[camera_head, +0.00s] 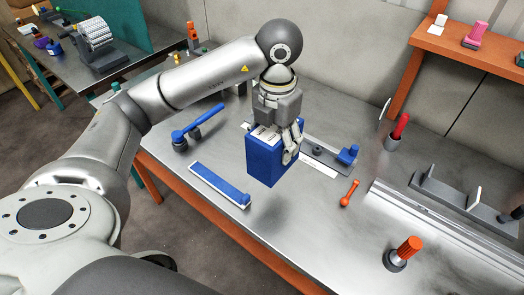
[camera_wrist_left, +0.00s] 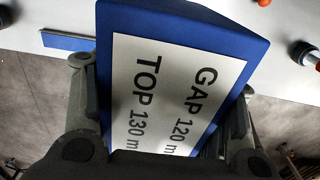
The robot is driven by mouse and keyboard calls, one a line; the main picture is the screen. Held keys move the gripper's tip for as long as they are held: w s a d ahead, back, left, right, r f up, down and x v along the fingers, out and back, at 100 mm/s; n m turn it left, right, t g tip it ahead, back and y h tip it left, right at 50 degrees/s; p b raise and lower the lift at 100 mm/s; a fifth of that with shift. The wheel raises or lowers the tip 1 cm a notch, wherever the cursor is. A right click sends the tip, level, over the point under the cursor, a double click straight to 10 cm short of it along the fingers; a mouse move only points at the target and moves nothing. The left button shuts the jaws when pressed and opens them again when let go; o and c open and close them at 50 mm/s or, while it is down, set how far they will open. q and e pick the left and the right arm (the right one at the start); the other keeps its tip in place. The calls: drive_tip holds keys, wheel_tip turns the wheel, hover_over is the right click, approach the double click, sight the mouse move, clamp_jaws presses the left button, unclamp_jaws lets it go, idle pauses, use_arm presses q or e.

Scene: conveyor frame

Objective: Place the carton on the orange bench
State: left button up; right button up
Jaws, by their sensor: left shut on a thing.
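A blue carton (camera_head: 270,160) hangs in the air above the metal table, upright and slightly turned. My left gripper (camera_head: 283,138) comes down on it from above and is shut on its upper part; one finger shows on its right side, the other is mostly hidden. In the left wrist view the carton (camera_wrist_left: 185,20) fills the middle between the fingers, with a white label (camera_wrist_left: 165,90) reading "GAP 120" and "TOP 130". The metal-topped bench (camera_head: 225,185) below has an orange front edge and legs. My right gripper is not in view.
An orange shelf (camera_head: 470,52) stands at the back right with small items on it. A blue-handled tool (camera_head: 197,125), a blue bar (camera_head: 218,184), an orange handle (camera_head: 349,193), an orange knob (camera_head: 408,248) and a metal rail (camera_head: 450,235) lie around. The front-middle tabletop is clear.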

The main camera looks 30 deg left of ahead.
use_arm(q)
drive_tip(key=w+a+f+p, duration=0.1)
drive_tip(key=w+a+f, duration=0.2)
drive_tip(key=f, duration=0.1)
drive_tip(key=w+a+f, duration=0.2)
drive_tip(key=a+f, duration=0.1)
drive_tip(key=f, duration=0.1)
drive_tip(key=w+a+f+p, duration=0.1)
drive_tip(key=w+a+f, duration=0.2)
drive_tip(key=f, duration=0.1)
drive_tip(key=shift+w+f+p, duration=0.1)
drive_tip(key=shift+w+p, duration=0.2)
drive_tip(key=shift+p, duration=0.05)
drive_tip(key=shift+f, duration=0.1)
drive_tip(key=shift+f, duration=0.15)
drive_tip(key=o, duration=1)
